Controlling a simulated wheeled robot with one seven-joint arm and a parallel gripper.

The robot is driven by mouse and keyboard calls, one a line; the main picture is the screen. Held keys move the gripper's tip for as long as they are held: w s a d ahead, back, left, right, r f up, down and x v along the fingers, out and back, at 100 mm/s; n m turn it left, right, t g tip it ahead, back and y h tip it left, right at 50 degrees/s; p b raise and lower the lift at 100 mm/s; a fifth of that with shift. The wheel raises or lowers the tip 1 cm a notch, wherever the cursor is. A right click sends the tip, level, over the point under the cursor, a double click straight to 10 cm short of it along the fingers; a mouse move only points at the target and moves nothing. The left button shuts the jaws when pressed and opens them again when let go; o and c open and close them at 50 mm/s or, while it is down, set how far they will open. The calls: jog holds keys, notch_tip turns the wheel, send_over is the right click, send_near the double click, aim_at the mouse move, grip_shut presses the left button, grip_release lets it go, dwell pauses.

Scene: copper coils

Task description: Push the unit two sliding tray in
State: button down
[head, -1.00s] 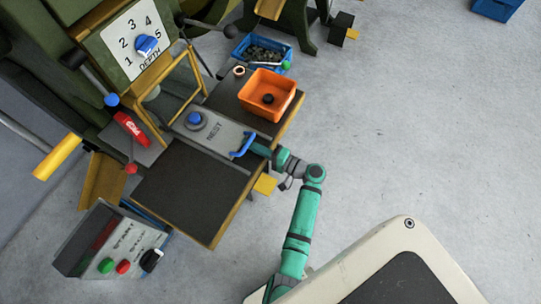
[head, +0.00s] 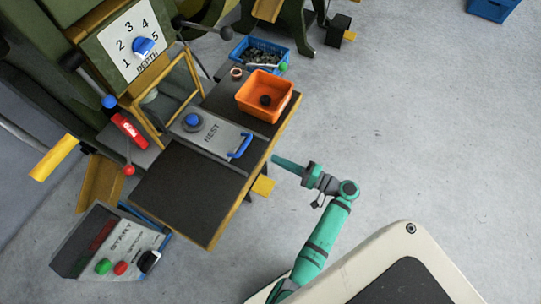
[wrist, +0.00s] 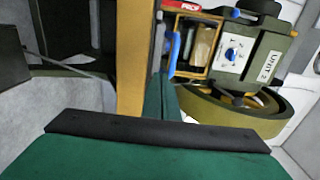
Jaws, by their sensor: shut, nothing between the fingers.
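The sliding tray (head: 222,131) is a grey plate marked NEST, lying between two dark table surfaces of the press. It has a blue knob (head: 192,119) at its inner end and a blue handle (head: 240,146) at its outer end, near the yellow table edge. My gripper (head: 275,158) is shut and empty, just off that edge, right of and below the handle and apart from it. In the wrist view the closed green fingers (wrist: 162,98) point toward the press, with the blue handle (wrist: 173,52) beyond them. A UNIT 2 label (wrist: 269,66) shows there.
An orange bin (head: 266,95) with a dark piece in it stands on the table beside the tray. A blue crate (head: 260,54) is behind. A control box (head: 112,247) with buttons is at lower left. The floor at right is open.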

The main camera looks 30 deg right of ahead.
aim_at(241, 143)
jog(key=w+a+g, duration=0.1)
jog(key=w, duration=0.2)
jog(key=w+a+g+h, duration=0.1)
jog(key=w+a, duration=0.1)
jog(key=w, duration=0.1)
jog(key=w+a+r+g, duration=0.1)
jog(key=w+a, duration=0.1)
jog(key=w, duration=0.1)
jog(key=shift+w+a+h, duration=0.2)
jog(key=shift+w+h, duration=0.1)
jog(key=shift+w+a, duration=0.4)
jog(key=shift+w, duration=0.3)
